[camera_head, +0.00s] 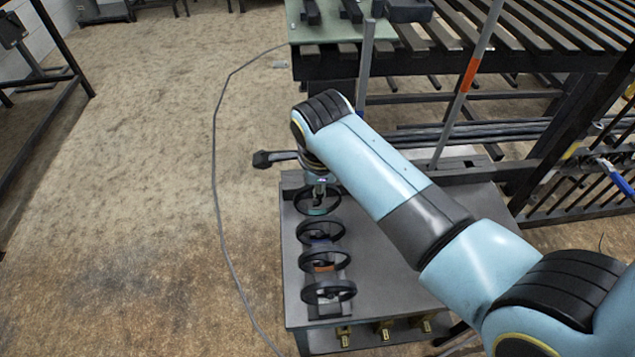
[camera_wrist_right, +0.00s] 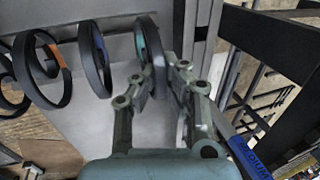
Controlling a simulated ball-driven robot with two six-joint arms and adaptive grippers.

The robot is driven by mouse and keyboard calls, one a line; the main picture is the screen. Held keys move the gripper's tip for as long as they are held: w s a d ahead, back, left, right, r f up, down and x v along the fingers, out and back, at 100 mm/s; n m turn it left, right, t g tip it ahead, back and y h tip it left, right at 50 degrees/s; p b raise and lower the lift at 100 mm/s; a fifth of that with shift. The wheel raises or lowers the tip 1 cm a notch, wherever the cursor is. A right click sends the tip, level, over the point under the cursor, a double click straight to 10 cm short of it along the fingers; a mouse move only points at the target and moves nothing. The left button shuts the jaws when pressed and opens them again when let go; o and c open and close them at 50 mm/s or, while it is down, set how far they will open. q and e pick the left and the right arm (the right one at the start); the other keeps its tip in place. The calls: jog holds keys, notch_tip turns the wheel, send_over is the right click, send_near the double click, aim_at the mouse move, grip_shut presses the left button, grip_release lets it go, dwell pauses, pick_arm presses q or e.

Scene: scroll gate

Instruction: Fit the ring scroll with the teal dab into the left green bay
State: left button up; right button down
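The black ring scroll with the teal dab (camera_head: 317,211) is the farthest in a row of rings on the grey table, below my right gripper (camera_head: 320,186). In the right wrist view the teal ring (camera_wrist_right: 152,45) stands edge-on, its band between the two fingertips of the right gripper (camera_wrist_right: 163,72). I cannot tell whether both fingers press on it. In the head view a green surface (camera_head: 320,32) lies at the top with dark blocks on it; I cannot make out a left bay there. My left gripper is not in view.
Rings with a blue dab (camera_head: 320,232) and an orange dab (camera_head: 325,262), and a nearest ring (camera_head: 328,292), share the row on the grey table (camera_head: 372,275). Upright grey posts (camera_head: 365,70) stand before the slatted bench (camera_head: 470,40). A cable (camera_head: 216,150) crosses open floor.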

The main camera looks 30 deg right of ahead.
jog(key=shift+r+p, duration=0.6)
jog(key=shift+p, duration=0.15)
jog(key=shift+p, duration=0.3)
dwell(0.5)
jog(key=shift+f+b, duration=1)
jog(key=shift+f, duration=0.7)
dwell(1.6)
jog(key=c, duration=1.4)
grip_release()
jog(key=shift+s, duration=0.1)
jog(key=shift+a, duration=0.1)
jog(key=d+v, duration=0.1)
jog(key=v, duration=0.6)
jog(key=shift+a+r, duration=0.2)
jog(key=shift+a, duration=0.3)
jog(key=shift+s, duration=0.2)
